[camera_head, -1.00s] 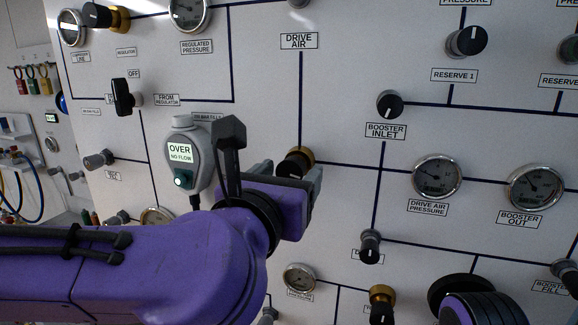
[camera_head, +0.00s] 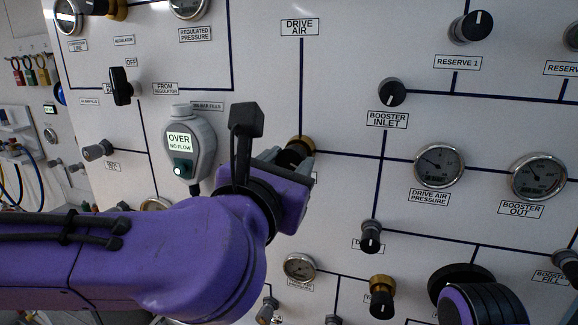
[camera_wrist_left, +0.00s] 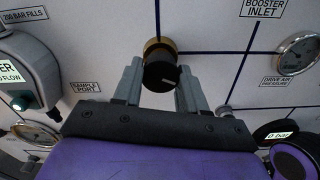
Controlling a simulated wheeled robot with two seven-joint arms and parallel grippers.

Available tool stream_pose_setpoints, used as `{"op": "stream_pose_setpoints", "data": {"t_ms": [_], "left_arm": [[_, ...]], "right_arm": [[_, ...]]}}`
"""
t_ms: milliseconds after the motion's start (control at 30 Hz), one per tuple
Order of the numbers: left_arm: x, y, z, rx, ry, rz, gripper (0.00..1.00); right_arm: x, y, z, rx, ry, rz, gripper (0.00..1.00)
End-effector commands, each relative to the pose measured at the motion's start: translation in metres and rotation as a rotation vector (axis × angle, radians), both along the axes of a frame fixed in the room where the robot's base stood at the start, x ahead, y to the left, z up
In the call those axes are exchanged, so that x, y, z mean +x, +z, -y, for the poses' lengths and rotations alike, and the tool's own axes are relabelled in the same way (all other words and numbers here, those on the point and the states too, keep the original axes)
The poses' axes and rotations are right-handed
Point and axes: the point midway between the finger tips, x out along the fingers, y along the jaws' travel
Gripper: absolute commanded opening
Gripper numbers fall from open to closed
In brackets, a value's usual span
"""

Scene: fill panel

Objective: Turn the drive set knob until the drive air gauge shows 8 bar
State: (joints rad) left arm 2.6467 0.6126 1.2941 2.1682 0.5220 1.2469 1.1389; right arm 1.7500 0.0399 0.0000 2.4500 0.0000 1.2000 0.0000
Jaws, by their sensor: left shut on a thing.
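The drive set knob (camera_head: 297,152), black with a brass collar, sits on the line below the DRIVE AIR label; its own label is hidden. My left gripper (camera_wrist_left: 160,86) is shut on this knob, with one grey finger on each side. In the left wrist view the knob (camera_wrist_left: 160,74) shows a pale pointer mark aimed right. The drive air pressure gauge (camera_head: 438,165) is right of the knob; its needle points to the upper left, but the scale is too small to read. No fingers of my right gripper show.
A grey meter reading OVER, NO FLOW (camera_head: 188,147) stands out from the panel close left of my gripper. The booster inlet knob (camera_head: 392,92) is up and right. A brass-collared knob (camera_head: 382,294) and a small gauge (camera_head: 299,267) are below. Part of my right arm shows lower right.

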Motion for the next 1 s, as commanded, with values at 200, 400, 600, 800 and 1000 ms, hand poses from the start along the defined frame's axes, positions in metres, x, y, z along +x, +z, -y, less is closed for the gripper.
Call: {"op": "stream_pose_setpoints", "data": {"t_ms": [200,400,600,800,1000], "left_arm": [[0.000,0.001,0.000,0.191,-0.001,0.064,0.11],[0.000,0.001,-0.001,0.371,0.000,0.122,0.11],[0.000,0.002,-0.001,0.553,0.000,0.181,0.11],[0.000,0.003,-0.001,0.733,-0.002,0.239,0.11],[0.000,0.003,-0.001,0.893,-0.001,0.291,0.11]], "right_arm": [[0.000,-0.001,0.000,0.000,0.000,0.000,0.00],[0.000,0.001,0.000,0.000,0.000,0.000,0.00],[0.000,0.006,0.000,0.000,0.000,0.000,0.00],[0.000,0.012,0.000,0.000,0.000,0.000,0.00],[0.000,0.018,0.000,0.000,0.000,0.000,0.00]]}}
